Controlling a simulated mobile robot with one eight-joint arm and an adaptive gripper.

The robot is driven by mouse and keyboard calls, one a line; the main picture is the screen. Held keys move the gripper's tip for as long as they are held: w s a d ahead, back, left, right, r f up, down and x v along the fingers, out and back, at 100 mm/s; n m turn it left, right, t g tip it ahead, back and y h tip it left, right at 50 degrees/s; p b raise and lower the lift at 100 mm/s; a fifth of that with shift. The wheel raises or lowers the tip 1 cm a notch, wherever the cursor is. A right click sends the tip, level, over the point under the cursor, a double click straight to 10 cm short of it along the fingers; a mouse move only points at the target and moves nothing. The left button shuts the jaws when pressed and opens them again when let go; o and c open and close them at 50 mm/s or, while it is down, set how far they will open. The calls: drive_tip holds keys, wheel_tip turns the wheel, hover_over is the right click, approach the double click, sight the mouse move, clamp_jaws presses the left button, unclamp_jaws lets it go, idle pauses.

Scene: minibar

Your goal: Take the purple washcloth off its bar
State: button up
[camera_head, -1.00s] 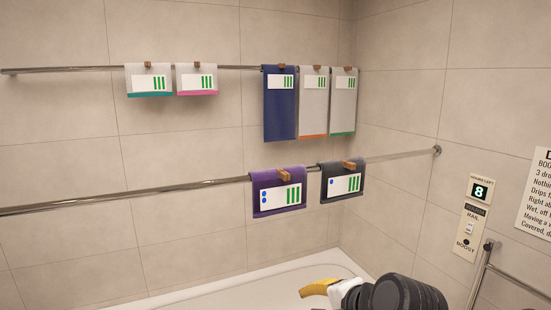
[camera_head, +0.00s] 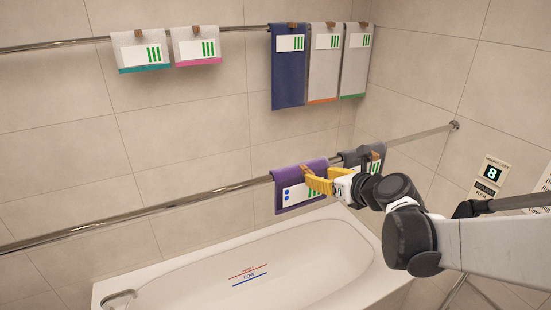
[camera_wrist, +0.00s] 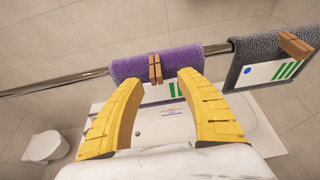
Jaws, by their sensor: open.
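The purple washcloth (camera_head: 290,182) hangs folded over the lower metal bar (camera_head: 160,208), with a white label and a brown wooden clip on it. In the wrist view the purple washcloth (camera_wrist: 185,62) lies just beyond my fingertips, and its clip (camera_wrist: 155,69) stands between them in the picture. My gripper (camera_head: 312,181) has yellow fingers and is open in front of the washcloth. In the wrist view my gripper (camera_wrist: 160,82) holds nothing between its fingers. Whether a fingertip touches the cloth I cannot tell. My fingers hide part of the label.
A dark grey washcloth (camera_head: 350,158) with its own clip hangs close on the right, partly behind my arm. Several towels, including a navy one (camera_head: 288,75), hang on the upper bar (camera_head: 70,46). A white bathtub (camera_head: 200,275) lies below. A toilet (camera_wrist: 45,147) shows in the wrist view.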

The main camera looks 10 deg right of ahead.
drive_tip(key=p, duration=0.1)
hover_over(303, 187)
drive_tip(key=s, duration=0.2)
drive_tip(key=shift+w+d+f, duration=0.1)
drive_tip(key=shift+d+f, duration=0.15)
drive_tip(key=shift+f, duration=0.4)
drive_tip(key=shift+w+d+f, duration=0.1)
drive_tip(key=shift+d+f, duration=0.1)
drive_tip(key=shift+f, duration=0.4)
drive_tip(key=shift+s, duration=0.1)
clamp_jaws()
